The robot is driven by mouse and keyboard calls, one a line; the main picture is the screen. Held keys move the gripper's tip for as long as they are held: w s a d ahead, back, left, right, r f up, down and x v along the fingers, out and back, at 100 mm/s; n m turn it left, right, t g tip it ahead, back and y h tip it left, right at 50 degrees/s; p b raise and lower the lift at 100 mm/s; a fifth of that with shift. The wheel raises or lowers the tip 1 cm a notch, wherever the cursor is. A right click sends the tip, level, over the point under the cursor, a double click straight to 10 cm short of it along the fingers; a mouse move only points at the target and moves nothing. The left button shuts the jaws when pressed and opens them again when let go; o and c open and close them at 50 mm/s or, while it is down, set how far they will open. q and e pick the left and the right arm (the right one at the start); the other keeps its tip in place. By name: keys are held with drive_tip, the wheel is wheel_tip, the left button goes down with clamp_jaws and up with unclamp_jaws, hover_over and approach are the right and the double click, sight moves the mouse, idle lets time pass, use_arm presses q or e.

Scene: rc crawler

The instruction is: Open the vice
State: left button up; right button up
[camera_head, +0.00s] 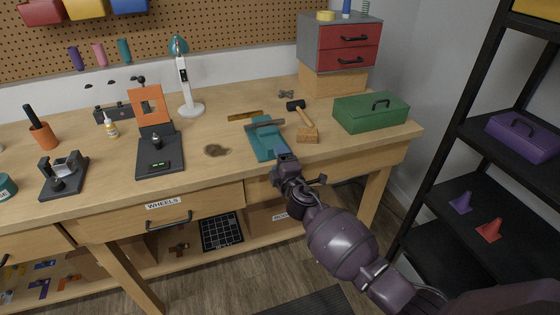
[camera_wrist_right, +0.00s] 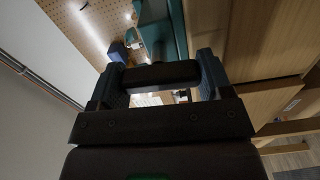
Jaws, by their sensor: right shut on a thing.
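The teal vice (camera_head: 266,143) sits at the front edge of the wooden workbench, with a dark grey jaw bar across its top. Its teal body also shows at the top of the right wrist view (camera_wrist_right: 158,22). My right gripper (camera_head: 286,162) is at the front end of the vice, just past the bench edge. In the right wrist view its two fingers close on the dark handle bar (camera_wrist_right: 160,74) of the vice, which lies crosswise between them. In the head view the gripper hides the handle. My left gripper is in neither view.
A brown stain (camera_head: 215,150) and a black stand with an orange frame (camera_head: 158,148) are to the left. Drawers (camera_head: 170,212) sit below the bench top.

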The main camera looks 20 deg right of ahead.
drive_tip(key=n, duration=0.4)
drive_tip(key=shift+n, duration=0.4)
drive_tip(key=n+p, duration=0.1)
drive_tip(key=n, duration=0.3)
drive_tip(key=shift+f+n, duration=0.1)
drive_tip(key=shift+n, duration=0.2)
drive_tip(key=n+p, duration=0.1)
drive_tip(key=n, duration=0.4)
drive_tip(key=shift+d+p, duration=0.15)
drive_tip(key=shift+p, duration=0.25)
drive_tip(key=n+p, duration=0.1)
drive_tip(key=n, duration=0.2)
drive_tip(key=shift+d+f+n, duration=0.1)
drive_tip(key=shift+n, duration=0.6)
drive_tip(key=o, duration=0.8)
drive_tip(key=shift+o, duration=0.6)
